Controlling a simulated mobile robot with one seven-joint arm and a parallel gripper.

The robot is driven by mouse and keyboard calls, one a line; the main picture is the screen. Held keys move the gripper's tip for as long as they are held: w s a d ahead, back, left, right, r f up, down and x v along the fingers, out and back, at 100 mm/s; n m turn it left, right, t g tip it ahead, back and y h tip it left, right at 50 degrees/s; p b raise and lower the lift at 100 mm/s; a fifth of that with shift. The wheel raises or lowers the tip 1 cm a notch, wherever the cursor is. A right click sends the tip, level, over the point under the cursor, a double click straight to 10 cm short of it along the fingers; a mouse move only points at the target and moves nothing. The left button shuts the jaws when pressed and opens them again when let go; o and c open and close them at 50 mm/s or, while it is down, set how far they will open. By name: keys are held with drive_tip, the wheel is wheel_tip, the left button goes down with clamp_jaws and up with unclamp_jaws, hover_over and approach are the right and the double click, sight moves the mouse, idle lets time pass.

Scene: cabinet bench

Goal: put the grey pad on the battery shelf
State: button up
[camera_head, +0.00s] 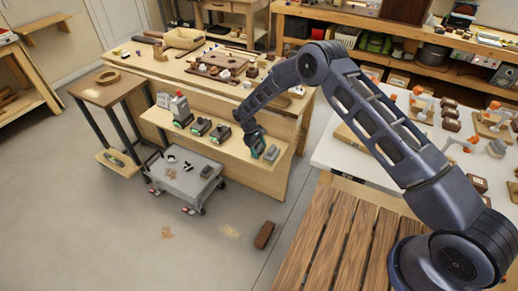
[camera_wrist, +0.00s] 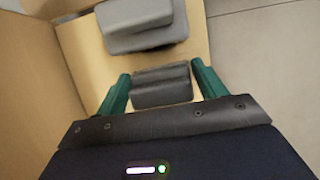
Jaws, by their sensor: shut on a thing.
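My gripper (camera_head: 257,149) is low over the pale wooden shelf (camera_head: 236,155) along the front of the bench, right of the dark batteries (camera_head: 200,127). In the wrist view my gripper (camera_wrist: 162,82) has its teal fingers closed on both sides of a grey pad (camera_wrist: 162,88). The pad's front part is hidden by the gripper body. I cannot tell whether its underside touches the shelf. A second grey stepped block (camera_wrist: 142,25) lies on the shelf just beyond it; it also shows in the head view (camera_head: 271,153), right of my gripper.
A grey cart (camera_head: 182,185) with another grey block (camera_head: 207,171) stands on the floor before the shelf. The bench front (camera_wrist: 40,75) rises along one side of the shelf. A brown block (camera_head: 264,235) lies on the floor. A white table (camera_head: 340,155) stands at the right.

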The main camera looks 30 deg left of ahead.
drive_tip(key=o, duration=1)
drive_tip(key=shift+f, duration=0.1)
drive_tip(key=v, duration=1.2)
